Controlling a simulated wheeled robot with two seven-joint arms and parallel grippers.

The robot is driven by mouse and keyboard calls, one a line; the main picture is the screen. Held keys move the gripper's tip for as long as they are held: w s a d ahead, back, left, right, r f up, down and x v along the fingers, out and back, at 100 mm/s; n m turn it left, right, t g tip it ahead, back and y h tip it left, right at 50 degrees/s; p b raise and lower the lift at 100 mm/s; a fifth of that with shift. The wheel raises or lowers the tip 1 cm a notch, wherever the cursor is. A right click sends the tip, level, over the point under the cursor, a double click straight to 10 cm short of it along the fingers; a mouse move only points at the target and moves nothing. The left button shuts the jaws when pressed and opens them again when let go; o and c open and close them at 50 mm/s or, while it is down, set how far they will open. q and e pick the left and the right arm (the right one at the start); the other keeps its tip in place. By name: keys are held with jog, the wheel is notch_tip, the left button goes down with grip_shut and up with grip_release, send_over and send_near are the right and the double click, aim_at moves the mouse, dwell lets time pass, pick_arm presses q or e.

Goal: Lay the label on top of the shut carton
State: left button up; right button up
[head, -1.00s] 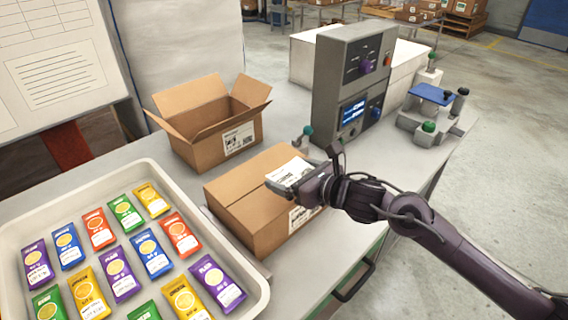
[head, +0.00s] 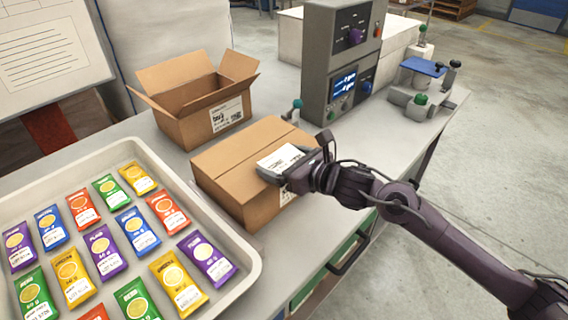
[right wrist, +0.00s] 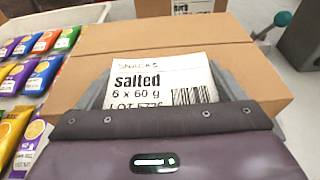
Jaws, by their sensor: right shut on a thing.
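The shut carton (head: 225,165) is a brown box on the bench, its flaps closed flat. The white label (head: 281,158) shows over the carton's top, toward its right side. In the right wrist view the label (right wrist: 165,82) reads "SNACKS, salted, 6 x 60 g" with a barcode, face up. My right gripper (head: 268,174) is shut on the label, low at the carton's top; whether the label touches the cardboard I cannot tell. In the right wrist view the carton top (right wrist: 130,40) lies beyond and beneath the label. My left gripper is not in view.
An open carton (head: 190,125) stands behind the shut one. A pale tray (head: 250,275) of several coloured snack packets fills the left front. A grey weigher unit (head: 318,60) with a display stands behind right, with a blue-topped device (head: 422,67) beyond it.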

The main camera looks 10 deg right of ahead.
jog(key=shift+s+f+g, duration=0.25)
jog(key=shift+f+g, duration=0.05)
jog(key=shift+f, duration=0.85)
jog(key=o, duration=0.9)
jog(key=shift+d, duration=0.1)
jog(key=shift+s+d, duration=0.2)
jog(key=s+d+r+b, duration=0.2)
jog(key=s+d+r, duration=0.1)
jog(key=s+r, duration=0.1)
jog(key=shift+s+d, duration=0.4)
jog(key=shift+s, duration=0.35)
